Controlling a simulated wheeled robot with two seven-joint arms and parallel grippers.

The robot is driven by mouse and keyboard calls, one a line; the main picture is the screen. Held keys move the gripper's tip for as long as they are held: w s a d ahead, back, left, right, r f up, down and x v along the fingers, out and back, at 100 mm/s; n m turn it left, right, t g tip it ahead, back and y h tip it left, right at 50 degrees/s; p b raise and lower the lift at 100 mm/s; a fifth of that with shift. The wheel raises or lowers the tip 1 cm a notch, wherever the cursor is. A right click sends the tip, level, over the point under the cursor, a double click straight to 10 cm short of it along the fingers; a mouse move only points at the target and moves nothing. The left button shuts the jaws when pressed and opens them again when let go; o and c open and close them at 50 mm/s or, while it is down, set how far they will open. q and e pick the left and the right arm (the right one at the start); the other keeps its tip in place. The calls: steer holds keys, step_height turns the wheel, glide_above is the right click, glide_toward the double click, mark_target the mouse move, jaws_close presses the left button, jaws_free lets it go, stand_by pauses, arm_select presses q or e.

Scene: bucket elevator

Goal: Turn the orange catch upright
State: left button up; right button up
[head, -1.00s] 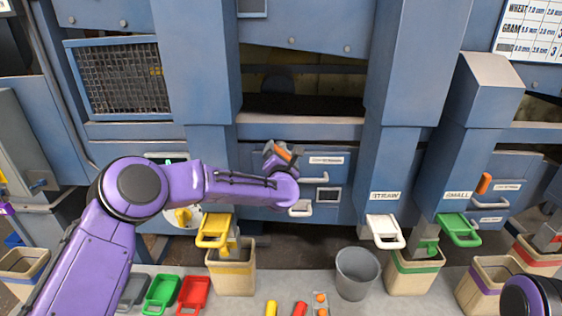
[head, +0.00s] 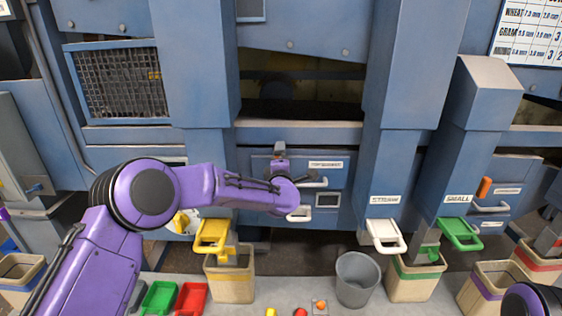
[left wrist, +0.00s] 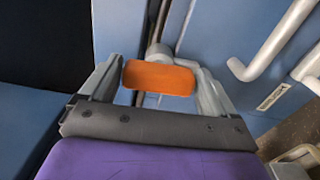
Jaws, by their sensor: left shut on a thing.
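The orange catch (left wrist: 158,77) shows in the left wrist view as a flat orange block. It lies crosswise between the two grey fingers of my left gripper (left wrist: 157,72), which is shut on it. In the head view my left gripper (head: 280,151) is at the blue drawer front in the middle, left of its label. The gripper hides the catch there, so I cannot tell its exact tilt from that view. My right gripper is out of view.
White bar handles (left wrist: 270,42) are close to the right of the gripper. Another orange catch (head: 485,187) is upright on the right-hand panel. Yellow (head: 212,236), white (head: 384,236) and green (head: 460,234) slide handles stick out below. A grey bucket (head: 356,279) stands on the floor.

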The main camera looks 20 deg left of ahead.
arm_select(q)
steer(key=shift+m, duration=0.4)
steer(key=o, duration=0.8)
steer(key=b+v, duration=0.3)
steer(key=v, duration=0.7)
steer(key=shift+s, duration=0.25)
